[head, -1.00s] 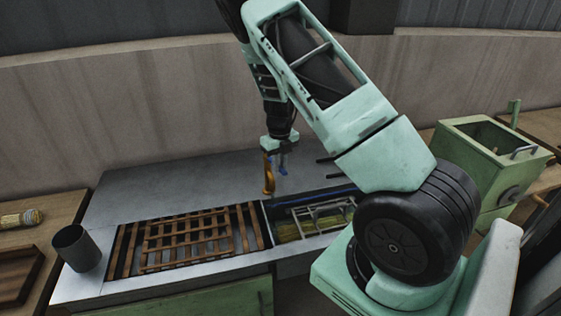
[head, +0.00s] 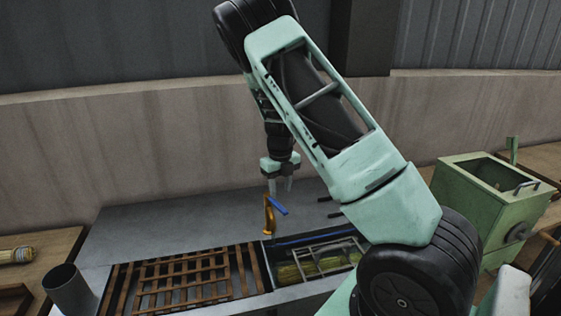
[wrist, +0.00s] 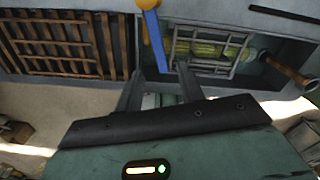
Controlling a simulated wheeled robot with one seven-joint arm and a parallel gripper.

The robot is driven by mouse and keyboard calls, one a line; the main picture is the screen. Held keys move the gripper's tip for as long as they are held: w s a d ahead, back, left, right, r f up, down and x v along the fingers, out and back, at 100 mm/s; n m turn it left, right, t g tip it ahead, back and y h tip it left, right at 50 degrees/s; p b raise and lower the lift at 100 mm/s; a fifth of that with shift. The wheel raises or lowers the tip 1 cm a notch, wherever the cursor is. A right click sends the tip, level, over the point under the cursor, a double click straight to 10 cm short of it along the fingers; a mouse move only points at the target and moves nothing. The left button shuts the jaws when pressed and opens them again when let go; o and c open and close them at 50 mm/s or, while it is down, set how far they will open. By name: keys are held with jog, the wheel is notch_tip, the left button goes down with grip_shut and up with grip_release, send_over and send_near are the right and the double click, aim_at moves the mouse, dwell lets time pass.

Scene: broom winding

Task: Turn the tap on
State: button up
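The tap (head: 269,220) is a brass-orange spout at the back edge of the grey sink counter. Its blue lever handle (head: 279,205) points toward the right and front in the head view. In the wrist view the blue handle (wrist: 155,40) runs down from the brass top (wrist: 148,4), in line with the space between my fingers. My gripper (head: 281,188) is just above the tap, pointing down, with its two fingers apart and nothing held. In the wrist view both fingers of my gripper (wrist: 158,85) are apart. I cannot tell whether either touches the handle.
A basin (head: 292,287) with a wire rack (head: 318,258) and yellow-green bundles lies in front of the tap. Brown wooden slats (head: 190,275) are left of it. A dark cylinder (head: 70,290) stands at the left. A green box machine (head: 490,195) is at the right.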

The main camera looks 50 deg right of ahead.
aim_at(281, 206)
notch_tip(281, 206, up, 12)
jog(key=b, duration=0.1)
jog(key=shift+f, duration=0.15)
dwell(0.5)
jog(key=s+a+f+n+y+b, duration=0.1)
jog(key=s+a+n, duration=0.3)
jog(key=a+n, duration=0.95)
jog(key=s+a+f+n+y+b, duration=0.15)
jog(key=s+a+n, duration=0.25)
jog(key=a+n, duration=0.9)
jog(key=s+a+f+n+h+b, duration=0.1)
jog(key=s+a+n, duration=0.5)
jog(key=s+n, duration=0.3)
jog(key=s+a+n+h+b, duration=0.1)
jog(key=s+a+n, duration=0.6)
jog(key=s+n, duration=0.2)
jog(key=shift+s+a+f+n, duration=0.2)
jog(key=shift+s+f+n, duration=0.15)
jog(key=shift+n, duration=0.6)
